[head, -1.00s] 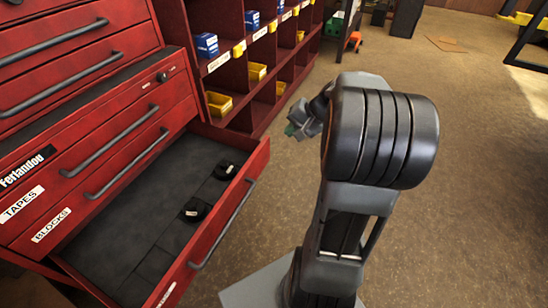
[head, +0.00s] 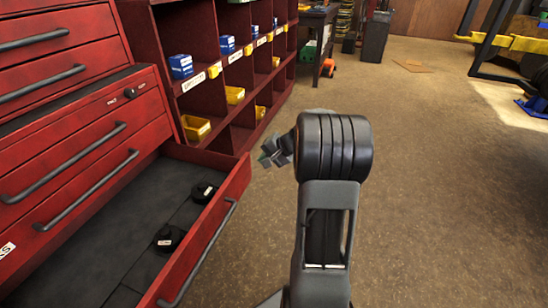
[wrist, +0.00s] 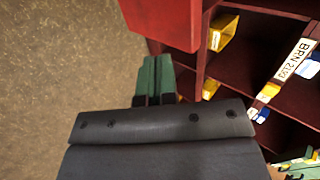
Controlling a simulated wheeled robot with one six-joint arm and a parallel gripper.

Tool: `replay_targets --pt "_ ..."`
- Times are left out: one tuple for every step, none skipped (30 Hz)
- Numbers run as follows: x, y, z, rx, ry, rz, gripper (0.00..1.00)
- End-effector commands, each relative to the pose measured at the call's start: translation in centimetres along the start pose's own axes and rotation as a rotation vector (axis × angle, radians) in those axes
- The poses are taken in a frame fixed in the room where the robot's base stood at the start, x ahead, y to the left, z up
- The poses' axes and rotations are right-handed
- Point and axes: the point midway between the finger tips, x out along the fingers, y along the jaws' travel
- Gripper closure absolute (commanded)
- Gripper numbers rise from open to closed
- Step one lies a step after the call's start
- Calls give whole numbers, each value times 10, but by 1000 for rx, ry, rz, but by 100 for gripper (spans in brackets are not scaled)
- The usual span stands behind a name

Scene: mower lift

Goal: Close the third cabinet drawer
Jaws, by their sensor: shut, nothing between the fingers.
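The red cabinet's drawer (head: 232,183) stands pulled out, below two shut drawers (head: 85,165) of the lower chest. Its grey bar handle (head: 200,254) is on its front. Two black rolls (head: 187,215) lie inside on a dark liner. My gripper (head: 268,158) is just beyond the drawer's far front corner, small and partly behind my arm. In the wrist view its green fingers (wrist: 154,76) are together and empty. A red panel end (wrist: 163,22), likely the drawer's, is ahead of them; I cannot tell whether they touch.
A dark red shelf unit (head: 205,95) with blue boxes (head: 181,66) and yellow bins (head: 196,127) stands behind the drawer. Open brown floor (head: 430,200) lies to the right. A dark bin (head: 375,38) and a frame with yellow parts stand far back.

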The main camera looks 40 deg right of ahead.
Motion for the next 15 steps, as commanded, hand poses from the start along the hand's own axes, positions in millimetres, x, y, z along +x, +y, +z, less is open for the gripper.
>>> replay_targets --pt "6 -6 0 -7 0 -1 100" --pt "8 -8 0 -5 1 -1 100" --pt "11 -11 0 -5 1 -1 100" --pt "13 -13 0 -6 1 -1 100" --pt "15 -15 0 -5 1 -1 100" --pt "17 -17 0 -4 1 -1 100" --pt "18 -19 0 -4 1 -1 100" --pt "19 -20 0 -4 1 -1 100" --pt "20 -21 0 -4 1 -1 100" --pt "21 -22 0 -4 1 -1 100" --pt "22 -23 0 -4 1 0 100" --pt "22 -23 0 -3 1 0 100" --pt "22 -24 0 -3 1 0 100" --pt "22 -24 0 -3 1 0 100" --pt "22 -24 0 -2 1 0 100"
